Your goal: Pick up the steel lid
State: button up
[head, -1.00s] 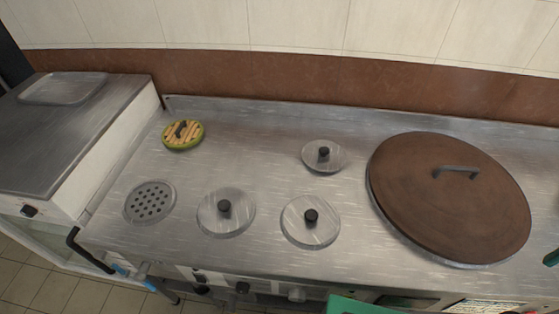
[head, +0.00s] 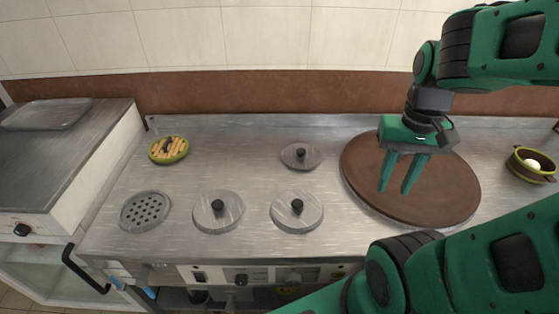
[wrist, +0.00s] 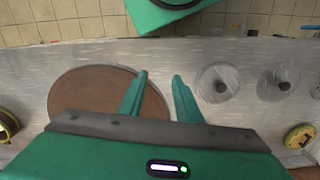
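Three round steel lids with black knobs lie on the steel counter: a front left one (head: 206,220), a front middle one (head: 285,221) and a smaller back one (head: 291,160). I cannot tell which of them the task means. Two lids also show at the right in the wrist view, one nearer my fingers (wrist: 211,93) and one farther right (wrist: 291,73).
A green-rimmed pot (head: 521,164) stands far right. The counter (head: 240,160) is clear between the lids.

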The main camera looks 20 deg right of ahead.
jog(key=shift+w+a, duration=0.1)
jog(key=shift+a, duration=0.15)
jog(key=o, duration=0.4)
jog(key=n+y, duration=0.1)
jog(key=n, duration=2.1)
send_over(301, 151)
jog(key=d, duration=0.2)
notch_tip(301, 151, down, 8)
jog(key=f, duration=0.3)
jog(key=a+f, duration=0.1)
jog(key=f, duration=0.6)
jog(key=shift+a, duration=0.3)
